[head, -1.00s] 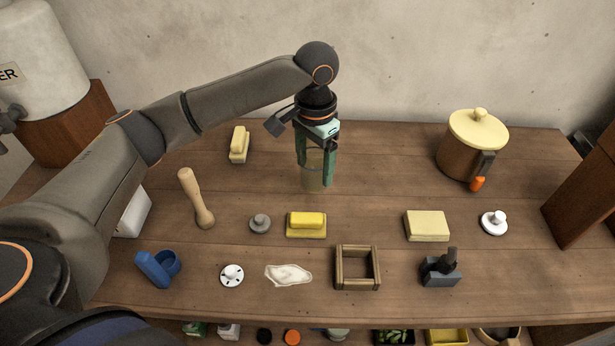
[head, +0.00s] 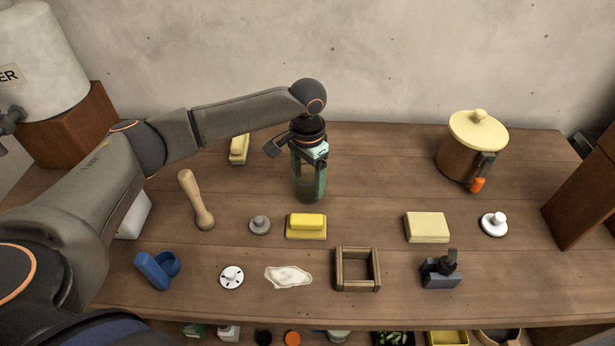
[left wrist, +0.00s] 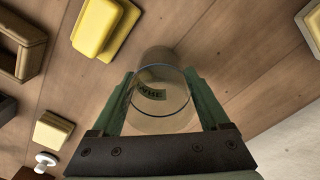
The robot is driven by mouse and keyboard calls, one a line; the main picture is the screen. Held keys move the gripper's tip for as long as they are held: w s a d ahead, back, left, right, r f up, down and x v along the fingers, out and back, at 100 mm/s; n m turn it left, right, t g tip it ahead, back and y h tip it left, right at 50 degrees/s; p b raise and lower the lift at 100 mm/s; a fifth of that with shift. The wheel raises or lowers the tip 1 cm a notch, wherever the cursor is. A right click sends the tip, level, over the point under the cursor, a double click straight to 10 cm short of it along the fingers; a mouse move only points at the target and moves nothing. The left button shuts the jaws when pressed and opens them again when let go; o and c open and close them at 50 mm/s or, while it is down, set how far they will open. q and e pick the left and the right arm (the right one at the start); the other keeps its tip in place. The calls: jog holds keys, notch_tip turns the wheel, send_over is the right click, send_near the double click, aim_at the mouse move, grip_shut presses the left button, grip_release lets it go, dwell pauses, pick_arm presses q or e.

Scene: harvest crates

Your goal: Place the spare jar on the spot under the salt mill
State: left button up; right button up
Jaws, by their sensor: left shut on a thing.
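My left gripper (head: 309,188) is shut on a clear glass jar (left wrist: 158,118) and holds it upright over the back middle of the wooden table. The jar has a dark label with partly readable letters. In the head view the fingers hide most of it, and I cannot tell whether its base touches the table. My right gripper is not in view.
A yellow block on a base (head: 306,222) lies just in front of the gripper. A square wooden frame (head: 341,270), a pale patch (head: 289,275) and a grey knob (head: 260,224) are nearer. A lidded pot (head: 462,155) stands at back right. Table between gripper and pot is clear.

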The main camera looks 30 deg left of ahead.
pick_arm(q)
jog(key=o, duration=1.5)
jog(key=shift+o, duration=0.2)
